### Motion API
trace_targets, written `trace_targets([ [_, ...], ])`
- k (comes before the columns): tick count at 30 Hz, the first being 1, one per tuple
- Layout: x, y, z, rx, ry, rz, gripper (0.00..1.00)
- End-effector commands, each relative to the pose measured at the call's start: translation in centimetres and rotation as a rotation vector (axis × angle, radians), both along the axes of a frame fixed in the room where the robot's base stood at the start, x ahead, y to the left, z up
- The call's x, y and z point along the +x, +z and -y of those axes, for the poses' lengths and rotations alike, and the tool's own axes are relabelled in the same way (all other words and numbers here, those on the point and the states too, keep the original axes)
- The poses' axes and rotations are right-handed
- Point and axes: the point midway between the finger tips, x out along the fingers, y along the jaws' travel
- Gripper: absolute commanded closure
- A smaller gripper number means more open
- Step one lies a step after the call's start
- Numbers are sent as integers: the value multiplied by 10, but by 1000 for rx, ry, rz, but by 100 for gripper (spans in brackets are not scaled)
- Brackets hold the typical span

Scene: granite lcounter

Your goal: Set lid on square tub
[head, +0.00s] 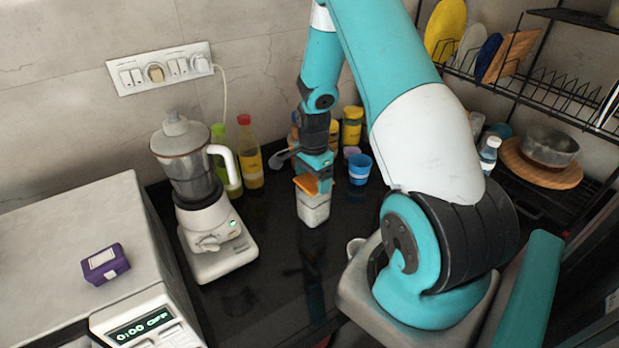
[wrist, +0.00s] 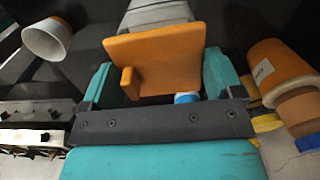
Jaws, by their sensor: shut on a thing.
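The orange lid (head: 305,184) is held by my gripper (head: 316,177), just over the square tub (head: 313,211). The tub is pale and stands upright on the black counter. In the wrist view the orange lid (wrist: 155,58), with a small tab at its left, lies between the two teal fingers of my gripper (wrist: 160,82). The tub (wrist: 157,13) shows beyond the lid's far edge, so the lid looks shifted toward me from it. I cannot tell whether lid and tub touch. The lid hides part of the tub's top.
A blender (head: 205,200) stands left of the tub, with bottles (head: 250,155) behind it. A blue cup (head: 359,168) and a yellow jar (head: 352,126) stand close behind at the right. The black counter (head: 275,275) in front is mostly clear.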

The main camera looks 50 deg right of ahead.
Motion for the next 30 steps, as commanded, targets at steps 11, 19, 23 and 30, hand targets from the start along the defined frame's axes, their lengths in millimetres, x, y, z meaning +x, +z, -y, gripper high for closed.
trace_targets([
  [11,0,-8,0,0,0,0,36],
  [19,0,-14,0,0,0,0,36],
  [23,0,-14,0,0,0,0,0],
  [30,0,-13,0,0,0,1,0],
])
